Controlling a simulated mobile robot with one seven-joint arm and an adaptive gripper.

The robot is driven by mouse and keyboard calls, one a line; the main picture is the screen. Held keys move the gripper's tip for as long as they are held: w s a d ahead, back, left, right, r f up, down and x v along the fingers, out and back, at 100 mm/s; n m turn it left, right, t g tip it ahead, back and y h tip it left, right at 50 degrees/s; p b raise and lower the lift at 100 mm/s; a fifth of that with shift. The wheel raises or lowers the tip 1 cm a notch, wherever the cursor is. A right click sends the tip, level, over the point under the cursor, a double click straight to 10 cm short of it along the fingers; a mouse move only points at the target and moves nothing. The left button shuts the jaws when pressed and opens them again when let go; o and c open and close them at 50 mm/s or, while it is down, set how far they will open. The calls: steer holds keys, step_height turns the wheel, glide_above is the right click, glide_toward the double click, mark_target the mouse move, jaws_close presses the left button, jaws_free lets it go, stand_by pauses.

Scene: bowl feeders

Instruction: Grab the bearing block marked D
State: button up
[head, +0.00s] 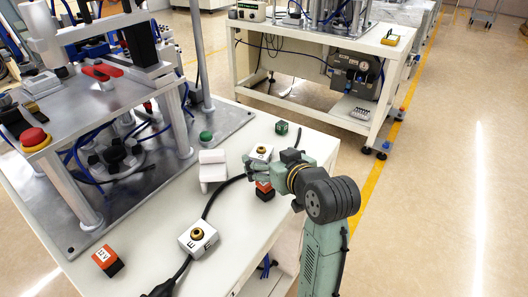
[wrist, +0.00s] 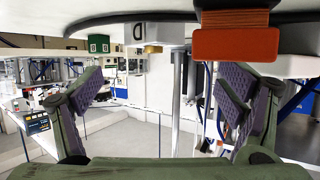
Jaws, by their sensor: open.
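In the wrist view this block (wrist: 160,33) hangs at the top, between and beyond the purple-padded fingers (wrist: 165,92). My gripper is open and empty, apart from the block as far as I can tell. A second white bearing block (head: 198,238), marked E, sits nearer the front on the table.
An orange-and-black block (head: 265,190) is close by my gripper and also shows in the wrist view (wrist: 235,43). A green block (head: 281,128), a white piece (head: 212,168) and another orange block (head: 107,261) lie on the table. A black cable (head: 212,203) crosses it. Machinery fills the left.

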mark_target(261, 148)
steer(key=x, duration=0.2)
steer(key=p+x, duration=0.1)
steer(key=x, duration=0.5)
steer(key=shift+w+d+p, duration=0.25)
steer(key=shift+d+p, duration=0.05)
steer(key=shift+p, duration=0.1)
steer(key=shift+r, duration=0.1)
steer(key=c, duration=1.4)
